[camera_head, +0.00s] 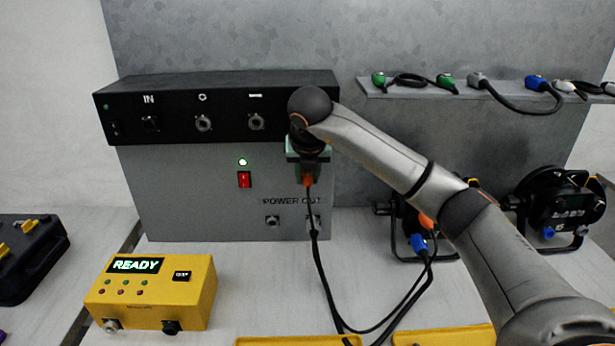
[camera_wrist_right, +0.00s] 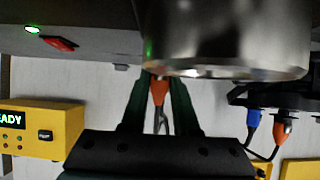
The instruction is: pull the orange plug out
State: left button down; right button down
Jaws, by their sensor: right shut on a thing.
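The orange plug (camera_head: 308,181) is in front of the grey panel, above the POWER OUT label, with a black cable hanging down from it. It also shows in the right wrist view (camera_wrist_right: 159,88), between the fingers. My right gripper (camera_head: 308,158) is shut on the plug, with dark green fingers on either side of it. The plug's front end is hidden by the gripper, so I cannot tell whether it sits in a socket. Two POWER OUT sockets show low on the panel, the left one (camera_head: 272,221) bare and the right one (camera_head: 313,221) partly behind the cable. My left gripper is out of view.
A black box (camera_head: 220,105) with several sockets stands along the top of the panel. A yellow READY box (camera_head: 152,290) is at front left. A shelf (camera_head: 430,90) holds cables. The table between yellow box and cables looks clear.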

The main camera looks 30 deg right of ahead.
jog(key=shift+s, duration=0.1)
dwell(0.4)
jog(key=shift+s+a+b, duration=0.35)
jog(key=shift+s+a, duration=0.15)
jog(key=shift+s, duration=0.25)
jog(key=shift+s+a+b, duration=0.3)
jog(key=shift+s+a, duration=0.2)
jog(key=shift+s, duration=0.25)
jog(key=shift+s+a, duration=0.2)
jog(key=shift+s, duration=0.15)
